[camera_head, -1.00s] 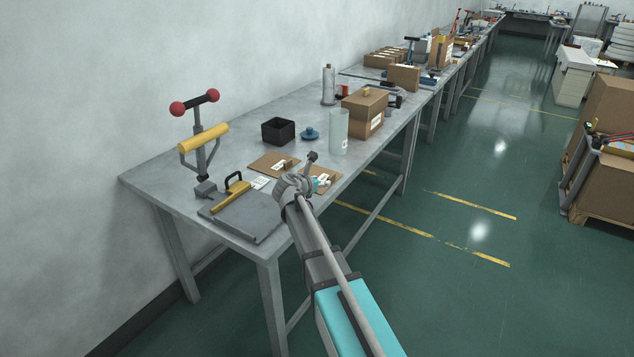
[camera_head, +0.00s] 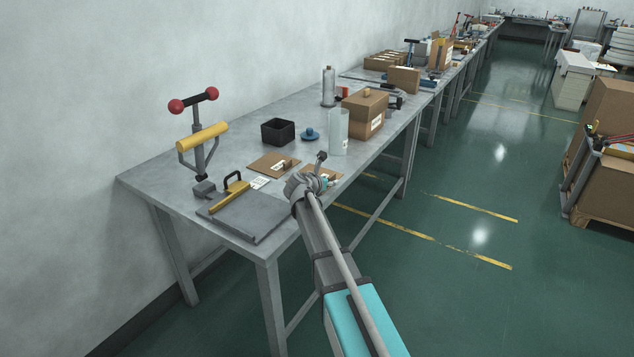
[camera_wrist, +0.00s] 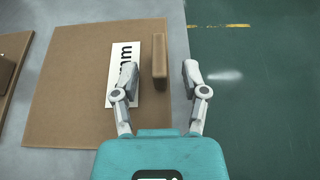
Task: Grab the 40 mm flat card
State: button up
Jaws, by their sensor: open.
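A flat brown card (camera_wrist: 70,85) lies under my gripper in the wrist view, near the table's edge. It carries a white label (camera_wrist: 122,98) whose text ends in "mm"; my left finger covers the number. An upright brown tab (camera_wrist: 159,56) stands on the card's right part. My gripper (camera_wrist: 159,76) is open, with the tab between the lines of its two fingers and apart from both. In the head view my wrist partly hides this card. A second flat card (camera_head: 262,165) with a tab lies to its left.
A grey plate (camera_head: 250,215) with a yellow handle lies at the near end of the table. A black bin (camera_head: 278,131), a blue lidded item (camera_head: 309,135), a clear cylinder (camera_head: 338,130) and a cardboard box (camera_head: 364,116) stand behind the cards. Open floor lies right.

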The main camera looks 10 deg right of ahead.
dwell(0.6)
grip_shut()
